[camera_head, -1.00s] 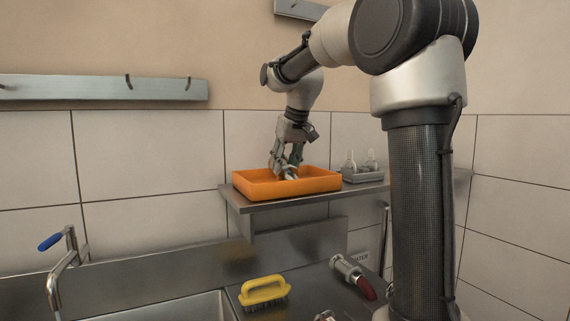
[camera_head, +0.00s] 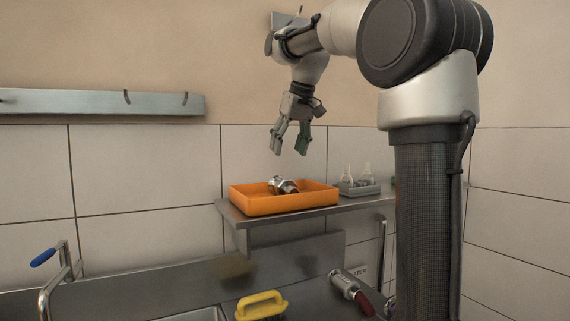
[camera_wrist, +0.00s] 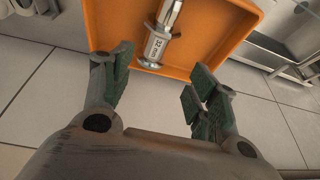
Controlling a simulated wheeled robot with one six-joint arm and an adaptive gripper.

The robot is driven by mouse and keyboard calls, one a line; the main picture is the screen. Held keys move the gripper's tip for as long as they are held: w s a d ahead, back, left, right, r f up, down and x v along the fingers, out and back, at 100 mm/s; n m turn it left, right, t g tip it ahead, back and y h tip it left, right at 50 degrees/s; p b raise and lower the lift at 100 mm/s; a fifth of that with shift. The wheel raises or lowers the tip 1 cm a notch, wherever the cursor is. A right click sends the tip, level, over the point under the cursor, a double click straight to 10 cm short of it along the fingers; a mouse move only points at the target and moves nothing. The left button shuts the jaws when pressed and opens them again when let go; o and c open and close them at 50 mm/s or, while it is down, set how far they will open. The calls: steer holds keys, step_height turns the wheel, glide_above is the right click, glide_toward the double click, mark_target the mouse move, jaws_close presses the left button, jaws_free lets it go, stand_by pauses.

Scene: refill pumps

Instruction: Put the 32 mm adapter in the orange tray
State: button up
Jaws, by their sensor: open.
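The metal adapter (camera_head: 283,185) lies inside the orange tray (camera_head: 262,206), which stands on a metal shelf. In the wrist view the adapter (camera_wrist: 157,42) shows a label that seems to read 32 mm, and it lies on the floor of the orange tray (camera_wrist: 205,72). My gripper (camera_head: 288,148) is open and empty, above the tray and clear of the adapter. Its spread green-padded fingers also show in the wrist view (camera_wrist: 160,85). The adapter's far end is cut off by the top of the wrist view.
A small grey rack (camera_head: 360,190) with clear bottles stands right of the tray on the shelf (camera_head: 232,214). Below are a yellow brush (camera_head: 261,304), a red-handled metal fitting (camera_head: 350,290) and a tap (camera_head: 58,270). A wall rail (camera_head: 90,103) hangs at left.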

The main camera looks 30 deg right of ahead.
steer(key=s+f, duration=2.2)
steer(key=s, duration=0.5)
steer(key=shift+a+f+h, duration=0.3)
steer(key=shift+a+f, duration=0.1)
steer(key=shift+a, duration=0.05)
steer(key=shift+s, duration=0.1)
